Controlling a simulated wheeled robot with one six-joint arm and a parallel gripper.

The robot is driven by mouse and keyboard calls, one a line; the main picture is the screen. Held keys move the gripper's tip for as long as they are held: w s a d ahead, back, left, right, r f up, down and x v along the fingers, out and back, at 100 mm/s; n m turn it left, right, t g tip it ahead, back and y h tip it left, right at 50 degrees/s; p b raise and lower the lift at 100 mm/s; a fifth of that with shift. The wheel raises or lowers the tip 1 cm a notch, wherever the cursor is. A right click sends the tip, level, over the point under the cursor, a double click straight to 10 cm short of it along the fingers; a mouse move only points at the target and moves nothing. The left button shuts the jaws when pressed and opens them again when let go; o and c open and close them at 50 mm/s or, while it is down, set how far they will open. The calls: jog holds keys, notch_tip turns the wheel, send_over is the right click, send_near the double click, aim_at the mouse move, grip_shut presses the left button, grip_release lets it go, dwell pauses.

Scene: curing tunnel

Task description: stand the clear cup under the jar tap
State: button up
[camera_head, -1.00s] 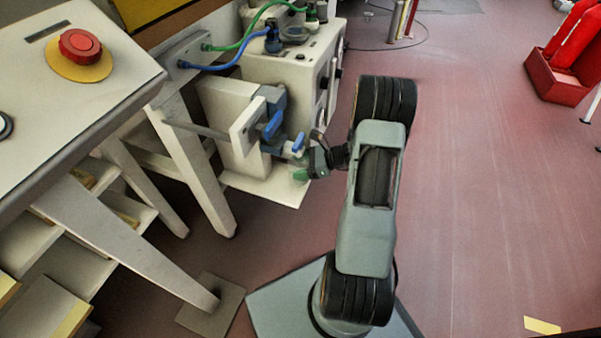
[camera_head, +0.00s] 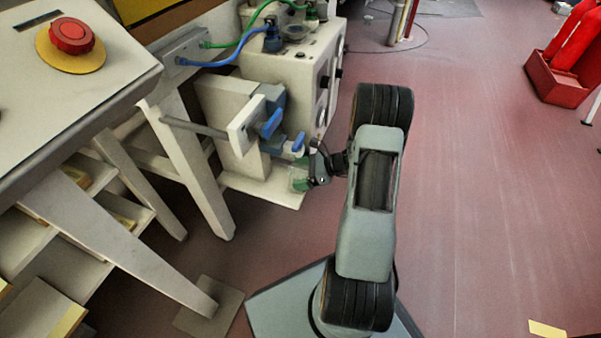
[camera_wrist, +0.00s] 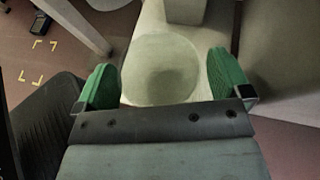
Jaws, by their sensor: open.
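The clear cup (camera_wrist: 165,60) shows in the wrist view as a see-through round shape on a pale shelf (camera_head: 255,188). My gripper (camera_wrist: 164,82) is open, with its green fingers on either side of the cup's near part. I cannot tell whether either finger touches it. In the head view my gripper (camera_head: 300,178) is low at the shelf's right edge, just below a small blue-handled tap (camera_head: 298,142), which looks like the jar tap. The cup is not clearly made out there.
A second blue handle (camera_head: 272,122) and a pale block with a rod stand left of the tap. A white cabinet (camera_head: 290,70) with hoses is behind. A console with a red button (camera_head: 71,36) is at left. The floor at right is clear up to a red extinguisher stand (camera_head: 558,80).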

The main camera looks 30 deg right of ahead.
jog(key=shift+d+r, duration=0.15)
jog(key=shift+r, duration=0.15)
jog(key=p+v, duration=0.4)
jog(key=v, duration=0.7)
jog(key=shift+s+d, duration=0.25)
jog(key=s+a+r+n+g+h+p, duration=0.1)
jog(key=s+a+r+n+h+p, duration=0.2)
jog(key=r, duration=1.3)
jog(key=s+a+r+n+g+h+p, duration=0.1)
jog(key=s+a+r+n+h+p, duration=0.3)
jog(key=a+r+n+p, duration=0.6)
jog(key=s+a+r+n+g+h+p, duration=0.1)
jog(key=s+a+r+n+h+p, duration=0.2)
jog(key=a+r+n+p, duration=0.3)
notch_tip(320, 180, up, 18)
jog(key=n+h+p, duration=0.1)
jog(key=n+p, duration=0.4)
jog(key=p, duration=0.7)
jog(key=shift+s+a+h, duration=0.35)
jog(key=shift+s+h, duration=0.05)
